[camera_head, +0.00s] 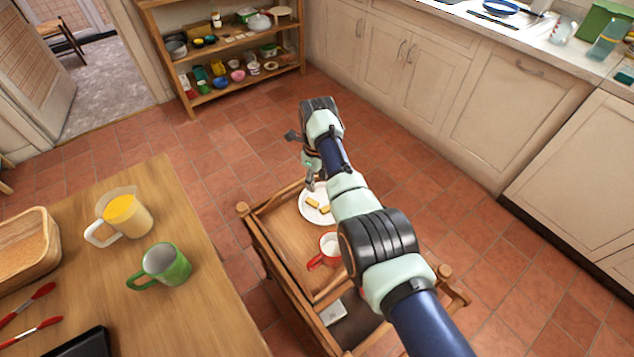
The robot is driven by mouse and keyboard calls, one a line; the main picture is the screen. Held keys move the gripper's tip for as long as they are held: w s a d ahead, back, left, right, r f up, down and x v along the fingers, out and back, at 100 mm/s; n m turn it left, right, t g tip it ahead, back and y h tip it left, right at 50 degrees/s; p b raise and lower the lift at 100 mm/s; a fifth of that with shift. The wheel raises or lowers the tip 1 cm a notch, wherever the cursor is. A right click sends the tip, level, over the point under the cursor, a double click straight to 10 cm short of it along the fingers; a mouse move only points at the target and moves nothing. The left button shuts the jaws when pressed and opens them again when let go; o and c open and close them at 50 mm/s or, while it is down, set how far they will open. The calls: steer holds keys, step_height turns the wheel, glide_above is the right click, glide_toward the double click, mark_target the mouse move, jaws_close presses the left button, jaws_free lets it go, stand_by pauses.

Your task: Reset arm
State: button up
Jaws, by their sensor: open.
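My arm reaches from the lower right up to the middle of the head view. My gripper (304,160) is at its far end, above the far end of a wooden cart (262,232). Its fingers point down and to the left and are open. I see nothing held between them, though the arm's end partly hides them. A white plate (306,212) with yellow pieces (313,203) on it lies on the cart just below the gripper.
A red and white mug (327,250) stands on the cart, partly behind my arm. A wooden table (195,310) at left holds a yellow-filled pitcher (128,213) and a green mug (166,265). Shelves (230,55) and cabinets (400,62) line the back. Tiled floor lies clear between.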

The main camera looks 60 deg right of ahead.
steer(key=shift+r, duration=0.15)
stand_by(0.5)
steer(key=w+a+r+n+t+h+p, duration=0.1)
steer(key=w+a+r+n+t+p, duration=0.2)
steer(key=a+n, duration=0.4)
steer(key=w+a+r+n+t+h+p, duration=0.1)
steer(key=w+a+r+n, duration=0.1)
steer(key=w+a+n, duration=0.5)
steer(key=w+a+r+n+t+p, duration=0.25)
steer(key=a+n, duration=0.25)
steer(key=a, duration=0.4)
steer(key=s+a+r+n+t+y+p, duration=0.1)
steer(key=s+a+r+n+t+p, duration=0.1)
steer(key=s+a+r+n, duration=0.35)
steer(key=s+a+r+n+t+p, duration=0.1)
steer(key=s+a+r+n+t, duration=0.15)
steer(key=a+r+n, duration=0.65)
steer(key=s+a+r+n+t+y+p, duration=0.1)
steer(key=s+a+r+n+t+p, duration=0.2)
steer(key=a, duration=0.7)
step_height(320, 180, up, 38)
steer(key=n+g+p, duration=0.1)
steer(key=p, duration=3.5)
steer(key=shift+s+d+p, duration=0.35)
steer(key=shift+s+p, duration=0.05)
steer(key=shift+s, duration=0.05)
steer(key=shift+f+n, duration=0.1)
steer(key=shift+n, duration=0.15)
